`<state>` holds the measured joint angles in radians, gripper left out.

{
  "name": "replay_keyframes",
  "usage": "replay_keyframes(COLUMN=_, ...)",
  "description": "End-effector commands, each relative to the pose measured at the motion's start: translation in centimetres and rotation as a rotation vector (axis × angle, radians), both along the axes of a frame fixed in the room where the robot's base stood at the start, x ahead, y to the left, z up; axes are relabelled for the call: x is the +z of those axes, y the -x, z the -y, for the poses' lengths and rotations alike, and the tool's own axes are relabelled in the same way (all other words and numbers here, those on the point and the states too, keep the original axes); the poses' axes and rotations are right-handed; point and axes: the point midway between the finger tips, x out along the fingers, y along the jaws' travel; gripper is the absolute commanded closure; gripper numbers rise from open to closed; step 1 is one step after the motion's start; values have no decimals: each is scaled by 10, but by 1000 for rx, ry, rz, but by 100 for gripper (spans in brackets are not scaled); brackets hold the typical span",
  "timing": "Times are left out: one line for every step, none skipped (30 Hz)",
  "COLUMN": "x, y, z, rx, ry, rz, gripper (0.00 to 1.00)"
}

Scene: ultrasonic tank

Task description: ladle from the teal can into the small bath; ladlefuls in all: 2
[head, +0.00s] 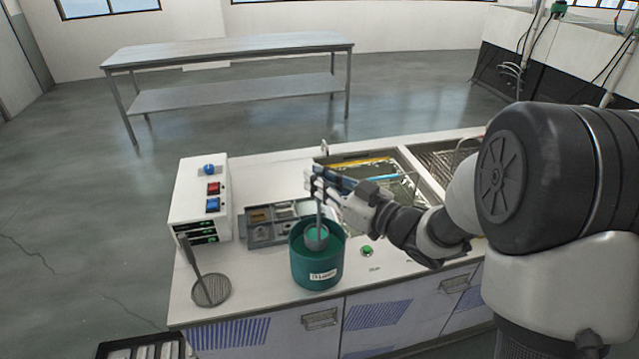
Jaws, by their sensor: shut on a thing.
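The teal can (315,272) with a white label stands on the counter near its front edge, open at the top. My gripper (317,187) is above the can, shut on the upright handle of a grey ladle (318,239). The ladle's bowl is inside the can's mouth, near the rim. How full the bowl is cannot be told. A sunken basin (414,184) with yellow and blue bars lies behind my gripper, partly hidden by it. A low grey unit (262,233) with recesses sits left of and behind the can. Which of these is the small bath is unclear.
A round mesh skimmer (211,290) lies left of the can. A green button (367,251) is right of the can. Another basin with a wire basket (446,155) is at back right.

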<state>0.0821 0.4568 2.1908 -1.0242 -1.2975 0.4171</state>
Motion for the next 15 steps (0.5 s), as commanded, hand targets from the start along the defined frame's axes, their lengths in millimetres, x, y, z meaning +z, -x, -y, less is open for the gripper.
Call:
replay_keyframes(x=9, y=0, z=0, rx=0, ry=0, rz=2, gripper=100)
replay_keyframes(x=12, y=0, z=0, rx=0, ry=0, rz=2, gripper=100)
replay_keyframes(x=16, y=0, z=0, rx=0, ry=0, rz=2, gripper=100)
replay_keyframes(x=19, y=0, z=0, rx=0, ry=0, rz=2, gripper=100)
replay_keyframes(x=22, y=0, z=0, rx=0, ry=0, rz=2, gripper=100)
replay_keyframes(x=26, y=0, z=0, rx=0, ry=0, rz=2, gripper=100)
replay_keyframes(x=29, y=0, z=0, rx=0, ry=0, rz=2, gripper=100)
replay_keyframes(x=32, y=0, z=0, rx=0, ry=0, rz=2, gripper=100)
replay_keyframes(x=36, y=0, z=0, rx=0, ry=1, rz=2, gripper=100)
replay_keyframes(x=39, y=0, z=0, rx=0, ry=1, rz=1, gripper=100)
replay_keyframes(x=42, y=0, z=0, rx=0, ry=1, rz=1, gripper=100)
replay_keyframes(x=46, y=0, z=0, rx=0, ry=1, rz=1, gripper=100)
replay_keyframes(x=49, y=0, z=0, rx=0, ry=1, rz=1, gripper=100)
replay_keyframes(x=52, y=0, z=0, rx=0, ry=1, rz=1, gripper=100)
replay_keyframes(x=56, y=0, z=0, rx=0, ry=1, rz=1, gripper=100)
